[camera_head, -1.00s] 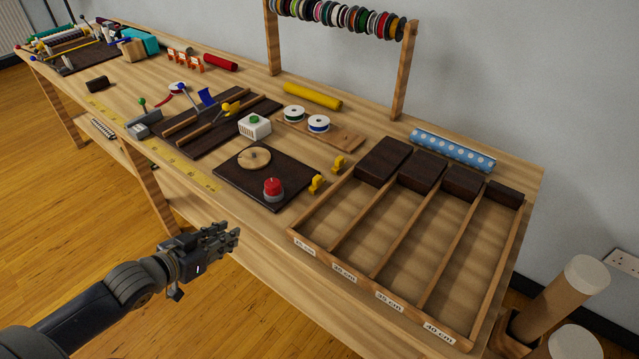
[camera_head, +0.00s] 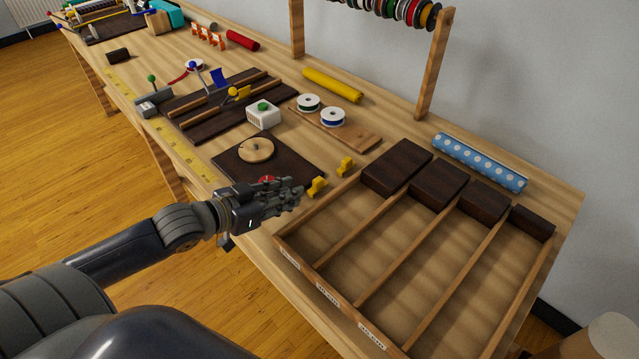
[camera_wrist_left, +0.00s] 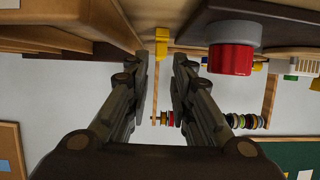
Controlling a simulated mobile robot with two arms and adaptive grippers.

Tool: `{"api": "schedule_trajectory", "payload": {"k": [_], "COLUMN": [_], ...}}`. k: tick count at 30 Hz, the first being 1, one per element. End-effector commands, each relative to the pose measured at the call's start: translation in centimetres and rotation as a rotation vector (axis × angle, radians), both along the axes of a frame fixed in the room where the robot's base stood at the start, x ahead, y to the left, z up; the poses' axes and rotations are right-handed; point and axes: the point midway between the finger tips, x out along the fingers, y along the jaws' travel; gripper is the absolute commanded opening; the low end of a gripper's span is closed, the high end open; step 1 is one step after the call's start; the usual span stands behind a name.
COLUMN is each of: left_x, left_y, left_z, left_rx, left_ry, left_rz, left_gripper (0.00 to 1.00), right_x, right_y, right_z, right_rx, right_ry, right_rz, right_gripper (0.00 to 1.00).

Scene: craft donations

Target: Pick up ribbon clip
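Two small yellow clips stand on the table just left of the divided wooden tray: a nearer clip (camera_head: 317,187) and a farther clip (camera_head: 345,167). My left gripper (camera_head: 296,194) is at the table's front edge, its fingertips close to the nearer clip; I cannot tell whether they touch it. In the left wrist view my left gripper (camera_wrist_left: 160,82) has its two fingers apart with nothing held between them. A yellow clip (camera_wrist_left: 162,46) shows ahead, in line with the gap. My right gripper is not in view.
A red button (camera_head: 267,180) on a dark board is partly hidden behind my left gripper; it also shows in the left wrist view (camera_wrist_left: 231,59). The divided tray (camera_head: 318,277) lies to the right. A wooden disc (camera_head: 257,150) and ribbon spools (camera_head: 333,117) stand farther back.

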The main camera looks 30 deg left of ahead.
Motion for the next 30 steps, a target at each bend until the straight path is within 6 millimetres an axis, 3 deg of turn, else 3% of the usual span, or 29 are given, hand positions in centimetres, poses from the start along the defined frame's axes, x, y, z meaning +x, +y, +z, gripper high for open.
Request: {"api": "schedule_trajectory", "payload": {"k": [3, 6, 18, 30], "left_x": [1.2, 2.0, 3.6, 7.3], "left_y": [-0.3, -0.6, -1.2, -2.4], "left_z": [-0.4, -0.7, -1.2, -2.2], "left_rx": [-0.001, -0.001, -0.001, -0.001], "left_ry": [-0.004, -0.003, -0.003, -0.002], "left_rz": [0.001, 0.001, 0.001, 0.0], "left_gripper": [0.22, 0.22, 0.22, 0.22], "right_x": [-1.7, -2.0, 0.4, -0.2], "right_y": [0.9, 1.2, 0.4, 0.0], "right_z": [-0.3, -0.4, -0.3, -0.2], "right_rx": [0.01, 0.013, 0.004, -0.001], "right_ry": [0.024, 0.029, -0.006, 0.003], "right_rz": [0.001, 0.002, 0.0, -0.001], "right_gripper": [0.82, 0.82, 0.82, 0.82]}}
